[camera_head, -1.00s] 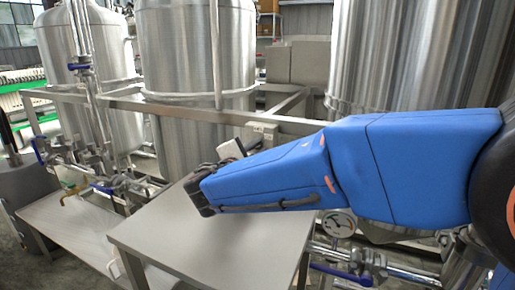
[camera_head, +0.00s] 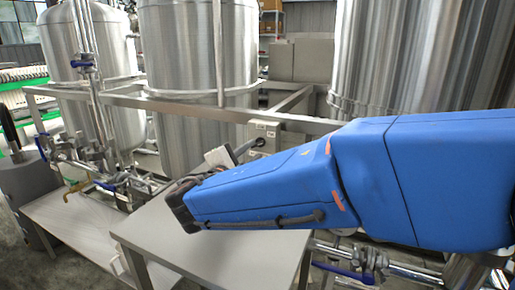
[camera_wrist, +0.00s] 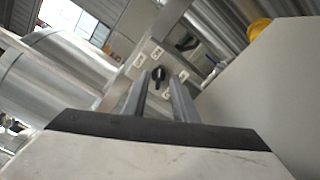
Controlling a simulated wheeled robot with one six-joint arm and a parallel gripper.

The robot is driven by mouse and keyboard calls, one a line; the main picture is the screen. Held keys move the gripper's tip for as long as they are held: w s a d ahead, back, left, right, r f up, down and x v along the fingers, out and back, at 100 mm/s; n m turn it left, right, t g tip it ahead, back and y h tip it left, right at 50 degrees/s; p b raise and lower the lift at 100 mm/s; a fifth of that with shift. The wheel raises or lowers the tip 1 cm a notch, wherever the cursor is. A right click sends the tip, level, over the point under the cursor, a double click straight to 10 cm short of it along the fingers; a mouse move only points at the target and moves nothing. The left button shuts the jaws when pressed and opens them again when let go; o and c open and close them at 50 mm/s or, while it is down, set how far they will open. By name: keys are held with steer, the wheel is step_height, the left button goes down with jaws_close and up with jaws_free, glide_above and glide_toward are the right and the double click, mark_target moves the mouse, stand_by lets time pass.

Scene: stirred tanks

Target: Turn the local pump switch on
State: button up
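The pump switch is a black rotary knob (camera_wrist: 158,74) on a grey box with small white labels around it, seen in the wrist view. In the head view the switch box (camera_head: 265,129) is fixed to the steel frame rail, behind my forearm. My gripper (camera_wrist: 162,79) has its two fingers apart with a clear gap, pointing at the knob. The knob shows between the fingertips; I cannot tell whether they touch it. In the head view my gripper (camera_head: 248,147) reaches to just in front of the box, partly hidden by my blue arm.
A grey table (camera_head: 165,240) lies below my arm. Large steel tanks (camera_head: 195,50) stand behind the frame rail (camera_head: 180,108). Pipes and blue-handled valves (camera_head: 342,272) run at the lower right and left. A large pale surface (camera_wrist: 265,95) fills the right of the wrist view.

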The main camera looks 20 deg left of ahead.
steer(key=s, duration=1.1)
steer(key=shift+s+a, duration=0.2)
steer(key=shift+a, duration=0.25)
